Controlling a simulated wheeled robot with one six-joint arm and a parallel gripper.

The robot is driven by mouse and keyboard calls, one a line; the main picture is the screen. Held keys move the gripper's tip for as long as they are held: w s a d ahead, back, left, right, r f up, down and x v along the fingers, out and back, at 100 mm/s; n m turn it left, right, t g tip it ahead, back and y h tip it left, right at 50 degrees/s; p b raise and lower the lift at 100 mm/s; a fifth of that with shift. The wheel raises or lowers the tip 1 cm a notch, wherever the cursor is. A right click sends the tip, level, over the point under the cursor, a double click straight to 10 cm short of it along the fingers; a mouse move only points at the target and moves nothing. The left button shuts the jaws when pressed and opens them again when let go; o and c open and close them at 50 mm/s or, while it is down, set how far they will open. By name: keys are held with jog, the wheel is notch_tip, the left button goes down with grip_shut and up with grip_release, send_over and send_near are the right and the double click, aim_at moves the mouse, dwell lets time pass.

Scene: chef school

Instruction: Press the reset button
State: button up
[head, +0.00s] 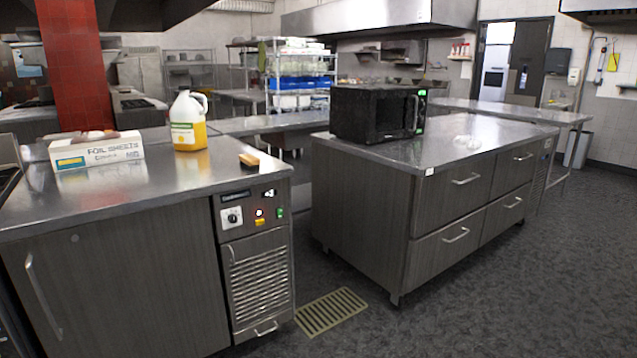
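A small control panel (252,212) sits on the front of the near left steel counter, at its upper right corner. The lettering is too small to read, so I cannot tell which of these is the reset button. A black microwave (372,115) with green lit marks on its right side stands on the right counter. My gripper is not in view.
The left counter (120,194) holds a foil sheets box (97,151), a yellow-filled jug (188,120) and a small brown block (249,160). A drawer counter (440,215) stands right. A floor grate (331,311) lies between them. Floor at the lower right is clear.

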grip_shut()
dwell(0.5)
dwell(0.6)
